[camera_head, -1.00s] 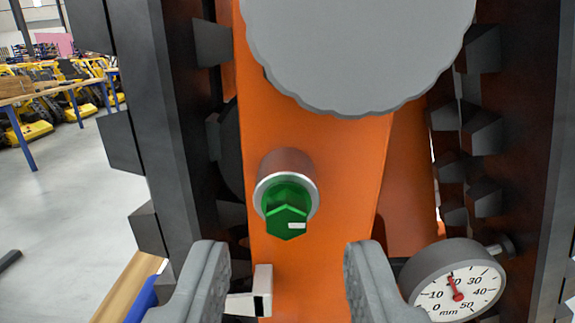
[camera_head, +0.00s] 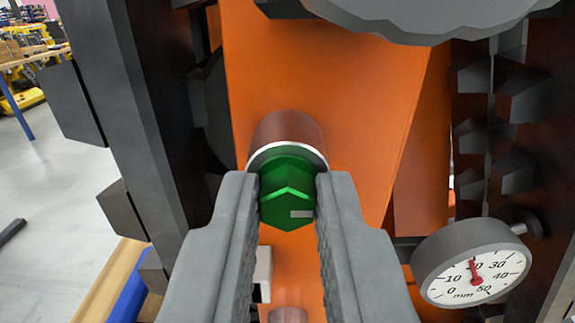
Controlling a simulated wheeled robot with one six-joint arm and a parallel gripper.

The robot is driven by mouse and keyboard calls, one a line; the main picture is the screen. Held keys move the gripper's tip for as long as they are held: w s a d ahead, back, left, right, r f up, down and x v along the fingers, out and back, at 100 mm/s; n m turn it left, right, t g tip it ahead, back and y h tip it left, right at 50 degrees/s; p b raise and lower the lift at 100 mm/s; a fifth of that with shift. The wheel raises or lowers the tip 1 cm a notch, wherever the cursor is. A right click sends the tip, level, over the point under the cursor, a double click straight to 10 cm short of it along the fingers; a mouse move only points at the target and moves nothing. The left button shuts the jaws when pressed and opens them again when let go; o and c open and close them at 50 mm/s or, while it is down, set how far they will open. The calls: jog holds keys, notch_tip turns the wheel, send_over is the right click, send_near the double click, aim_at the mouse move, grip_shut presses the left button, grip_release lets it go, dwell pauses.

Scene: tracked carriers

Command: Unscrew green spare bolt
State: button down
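The green spare bolt (camera_head: 287,200) has a hexagonal head with a small white mark at its lower right. It sits in a round metal socket (camera_head: 287,132) on the orange carrier body (camera_head: 320,80), in the middle of the view. My gripper (camera_head: 287,197) has one finger on each side of the bolt head. The fingertips lie close against the head's left and right sides, and the fingers look closed on it. The bolt's shaft is hidden.
A dial gauge (camera_head: 472,268) marked in mm stands at the lower right. Dark tracks (camera_head: 150,110) rise on both sides. A grey scalloped disc (camera_head: 420,15) is above. A small white block (camera_head: 263,272) is partly hidden behind the left finger.

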jog(key=n, duration=0.7)
jog(key=shift+n, duration=1.4)
jog(key=n, duration=0.8)
jog(key=shift+n, duration=0.9)
